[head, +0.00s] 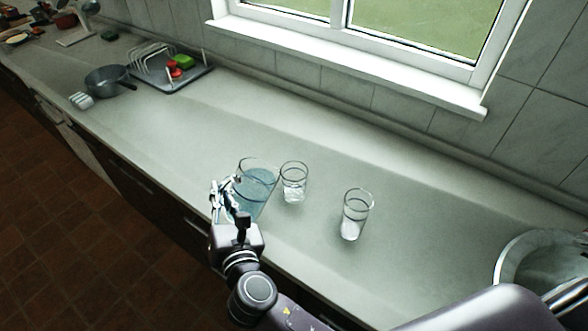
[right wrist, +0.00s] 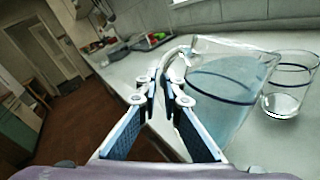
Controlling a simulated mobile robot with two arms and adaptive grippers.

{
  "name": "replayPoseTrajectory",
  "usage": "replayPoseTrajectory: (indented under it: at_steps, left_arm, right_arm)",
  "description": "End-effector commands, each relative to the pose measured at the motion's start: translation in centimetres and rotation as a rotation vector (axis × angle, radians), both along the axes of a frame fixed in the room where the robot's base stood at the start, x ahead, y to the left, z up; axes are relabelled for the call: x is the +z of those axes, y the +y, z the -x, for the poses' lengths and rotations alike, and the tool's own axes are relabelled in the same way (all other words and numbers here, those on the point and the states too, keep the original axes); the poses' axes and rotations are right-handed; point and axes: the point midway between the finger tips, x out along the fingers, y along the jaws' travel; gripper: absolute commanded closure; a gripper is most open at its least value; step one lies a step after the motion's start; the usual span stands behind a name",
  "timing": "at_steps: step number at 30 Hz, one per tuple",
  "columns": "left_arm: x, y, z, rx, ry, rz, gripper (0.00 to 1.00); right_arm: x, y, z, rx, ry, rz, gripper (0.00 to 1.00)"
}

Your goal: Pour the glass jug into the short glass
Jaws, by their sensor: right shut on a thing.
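The glass jug (head: 258,188) holds bluish liquid and looks about upright at the counter's front edge in the head view. My right gripper (head: 223,192) is at its left side, shut on the jug's handle. In the right wrist view the gripper's fingers (right wrist: 164,88) meet at the handle, and the jug (right wrist: 225,98) fills the right half. The short glass (head: 294,183) stands just right of the jug, with a small gap in the head view; it also shows in the right wrist view (right wrist: 290,88). I cannot tell whether the jug touches the counter. My left gripper is not in view.
A taller glass (head: 357,216) stands further right. A metal pot (head: 512,262) is at the far right, partly behind my arm. A dish rack (head: 165,68) and a dark pan (head: 107,80) are at the back left. The counter between is clear.

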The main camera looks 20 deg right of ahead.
Motion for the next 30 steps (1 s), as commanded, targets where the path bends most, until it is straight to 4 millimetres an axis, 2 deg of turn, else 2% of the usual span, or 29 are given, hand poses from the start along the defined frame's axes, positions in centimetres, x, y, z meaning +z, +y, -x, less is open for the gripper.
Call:
replayPoseTrajectory:
  at_steps: [1,30]
  left_arm:
    - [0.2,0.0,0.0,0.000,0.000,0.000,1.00]
    - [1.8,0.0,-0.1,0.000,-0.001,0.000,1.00]
  right_arm:
    - [0.7,-0.1,-0.1,0.001,-0.009,-0.005,1.00]
    - [2.8,-1.7,-0.6,0.002,0.028,-0.140,1.00]
